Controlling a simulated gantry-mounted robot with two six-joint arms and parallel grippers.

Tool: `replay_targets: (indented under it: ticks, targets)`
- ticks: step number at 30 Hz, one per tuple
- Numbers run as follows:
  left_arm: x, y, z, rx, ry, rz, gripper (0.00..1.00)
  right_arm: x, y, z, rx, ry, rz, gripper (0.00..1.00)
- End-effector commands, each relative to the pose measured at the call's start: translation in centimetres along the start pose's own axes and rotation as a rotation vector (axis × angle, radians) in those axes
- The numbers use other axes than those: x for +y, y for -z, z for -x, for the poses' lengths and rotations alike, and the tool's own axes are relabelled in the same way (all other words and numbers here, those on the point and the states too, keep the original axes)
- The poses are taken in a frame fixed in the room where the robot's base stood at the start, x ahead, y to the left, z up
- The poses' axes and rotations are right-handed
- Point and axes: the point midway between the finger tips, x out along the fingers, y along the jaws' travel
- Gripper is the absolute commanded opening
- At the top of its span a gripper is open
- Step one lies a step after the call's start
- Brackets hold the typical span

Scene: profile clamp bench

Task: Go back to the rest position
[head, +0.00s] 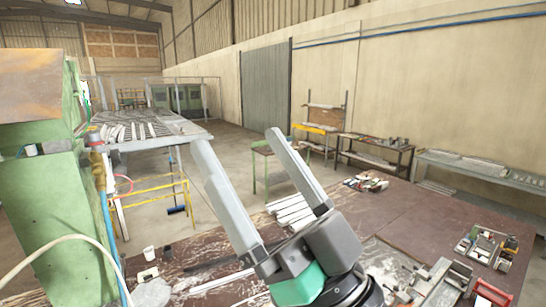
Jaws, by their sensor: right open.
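My right gripper (238,145) is raised in the middle of the head view, above the bench. Its two long grey fingers point up and stand wide apart, with nothing between them. The worn brown bench top (430,215) lies below and behind it. White profiles (290,210) lie on the bench, partly hidden behind the right finger. My left gripper does not show.
A metal vise-like clamp (440,283) stands at the bench's front right. A box of small parts (484,245) sits near the right edge. A green machine (50,215) rises at the left. A white cup (149,253) stands at the lower left.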

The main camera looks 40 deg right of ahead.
Motion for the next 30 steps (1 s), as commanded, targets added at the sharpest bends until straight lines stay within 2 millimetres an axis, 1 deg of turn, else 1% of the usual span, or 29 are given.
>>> replay_targets:
  ticks: [1,3,4,30]
  targets:
    - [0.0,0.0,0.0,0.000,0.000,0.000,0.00,-0.1,1.6,0.7,0.042,0.006,0.030,1.00]
    - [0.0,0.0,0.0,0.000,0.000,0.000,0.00,-0.3,2.8,1.2,0.071,0.009,0.055,1.00]
    - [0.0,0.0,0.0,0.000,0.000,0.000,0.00,-0.3,3.0,1.3,0.076,0.010,0.060,1.00]
    - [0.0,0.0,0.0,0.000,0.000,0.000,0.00,-0.3,2.9,1.2,0.074,0.009,0.059,1.00]
